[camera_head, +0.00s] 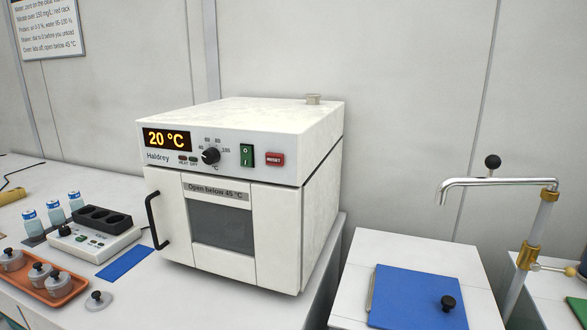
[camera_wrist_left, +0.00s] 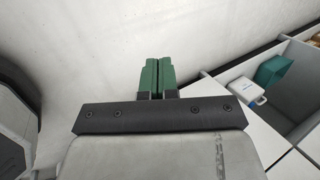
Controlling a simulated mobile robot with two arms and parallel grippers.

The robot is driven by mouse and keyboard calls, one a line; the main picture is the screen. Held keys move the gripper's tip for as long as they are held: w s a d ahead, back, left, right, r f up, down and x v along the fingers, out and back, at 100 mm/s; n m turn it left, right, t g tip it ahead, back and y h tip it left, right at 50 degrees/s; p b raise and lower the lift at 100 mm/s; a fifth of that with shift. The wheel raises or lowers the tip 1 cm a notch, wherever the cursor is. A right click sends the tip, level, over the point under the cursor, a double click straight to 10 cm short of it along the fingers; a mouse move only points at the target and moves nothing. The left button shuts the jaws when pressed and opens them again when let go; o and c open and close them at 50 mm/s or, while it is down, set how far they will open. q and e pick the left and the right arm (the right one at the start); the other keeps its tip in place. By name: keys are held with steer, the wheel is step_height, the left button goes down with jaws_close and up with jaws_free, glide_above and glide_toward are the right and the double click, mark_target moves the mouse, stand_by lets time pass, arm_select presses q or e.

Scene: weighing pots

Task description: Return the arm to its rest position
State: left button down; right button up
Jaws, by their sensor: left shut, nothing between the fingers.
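My left gripper (camera_wrist_left: 157,62) shows in the left wrist view, its two green fingers closed together with nothing between them. The fingers point toward a pale wall and touch nothing that I can see. Neither of my grippers shows clearly in the head view. My right gripper is in neither view.
A white oven (camera_head: 240,150) reading 20 °C stands shut on the bench. Left of it are a shaker (camera_head: 95,240), a blue mat (camera_head: 125,262) and an orange tray (camera_head: 45,285) with lidded pots. A tap (camera_head: 500,182) and a blue board (camera_head: 415,297) are at right.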

arm_select(q)
steer(key=s+d+f+n+h, duration=0.15)
steer(key=d+f, duration=0.25)
steer(key=d, duration=0.6)
steer(key=s+d+f+h, duration=0.1)
steer(key=d+f+h, duration=0.15)
steer(key=d, duration=0.75)
steer(key=d+r+h+p, duration=0.1)
steer(key=d+p, duration=0.2)
steer(key=d, duration=1.2)
steer(key=shift+n, duration=0.25)
